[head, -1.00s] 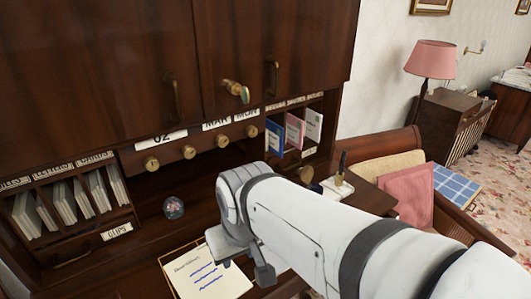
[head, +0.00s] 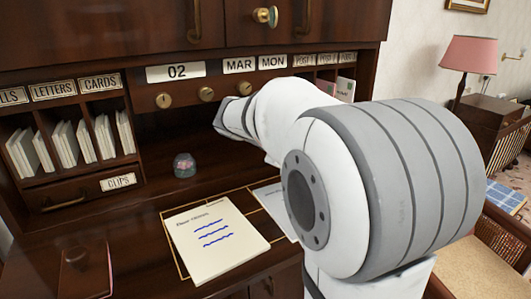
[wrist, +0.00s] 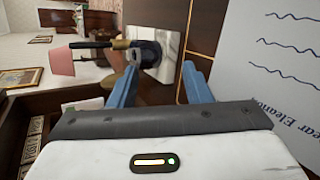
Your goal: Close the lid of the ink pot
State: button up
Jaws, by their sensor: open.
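The ink pot (wrist: 149,54) shows in the wrist view as a dark, round pot on a white marble base (wrist: 171,42). A black pen with a gold collar (wrist: 95,45) extends left from the pot in that turned picture. My gripper (wrist: 157,78) is open, with its two blue fingers apart and nothing between them. The pot lies just beyond the fingertips, nearer the left finger. I cannot make out the lid clearly. In the head view my arm hides the pot and the gripper.
A letter (head: 216,240) lies on the desk, also at the right of the wrist view (wrist: 275,50). A glass paperweight (head: 184,165) stands behind it. A brown book (head: 84,272) lies at front left. Card slots and drawers line the desk's back; cabinet doors (head: 110,30) are above.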

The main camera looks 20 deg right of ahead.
jog(key=w+d+g+h+b, duration=0.1)
jog(key=w+h+b, duration=0.1)
jog(key=w+d+m+g+h+b, duration=0.1)
jog(key=w+d+h+b, duration=0.1)
jog(key=w+b, duration=0.1)
jog(key=w+d+f+g+h+b, duration=0.1)
jog(key=w+h+b, duration=0.1)
jog(key=w+b, duration=0.1)
jog(key=shift+d+m, duration=0.4)
jog(key=shift+w+d+r+g+h, duration=0.2)
jog(key=shift+w+g+h, duration=0.1)
jog(key=shift+g+h, duration=0.1)
jog(key=shift+m, duration=0.3)
jog(key=b+x, duration=0.1)
jog(key=x, duration=0.6)
jog(key=shift+s+d+r+b, duration=0.1)
jog(key=shift+d+b, duration=0.15)
jog(key=shift+b, duration=0.05)
